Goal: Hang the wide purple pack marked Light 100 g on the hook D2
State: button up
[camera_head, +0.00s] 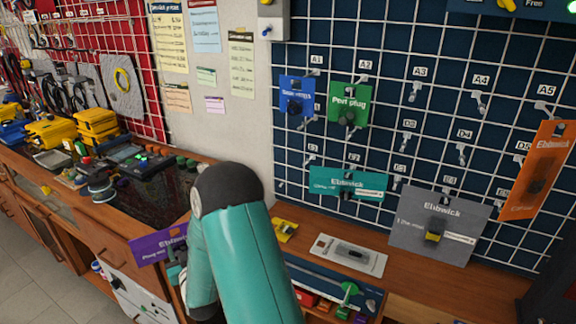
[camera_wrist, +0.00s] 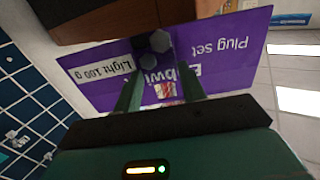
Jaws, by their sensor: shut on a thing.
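The wide purple pack (camera_head: 158,244) is at the left of my arm in the head view, below the wooden bench top's edge. In the wrist view the purple pack (camera_wrist: 226,48) shows its Light 100 g label upside down. My gripper (camera_wrist: 160,92) is shut on the pack; in the head view the arm partly hides the gripper and pack. The D2 label and hook are not visible; judging by the labelled row, their place is behind the green pack (camera_head: 348,105) hanging under A2. The hook D3 (camera_head: 406,142) is bare, right of the green pack.
A blue pack (camera_head: 297,98) hangs under A1. A teal pack (camera_head: 347,184), a grey pack (camera_head: 432,228) and an orange pack (camera_head: 537,170) hang lower and to the right. The bench (camera_head: 405,278) holds a white card (camera_head: 349,256). Tools crowd the left bench.

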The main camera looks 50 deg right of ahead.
jog(key=s+d+r+m+g+h, duration=0.4)
jog(key=s+d+r, duration=0.35)
jog(key=d, duration=0.35)
jog(key=s+d+r+m+g+h, duration=0.3)
jog(key=s+d+r+h, duration=0.3)
jog(key=d+r, duration=0.4)
jog(key=s+d+r+m+g+h, duration=0.1)
jog(key=s+d+r+m+g, duration=0.25)
jog(key=s, duration=0.55)
jog(key=s+d+r+m+g, duration=0.1)
jog(key=s+d+r+g, duration=0.25)
jog(key=s+d, duration=0.4)
jog(key=d, duration=0.8)
jog(key=shift+f, duration=0.4)
jog(key=shift+w, duration=0.1)
jog(key=o, duration=1.2)
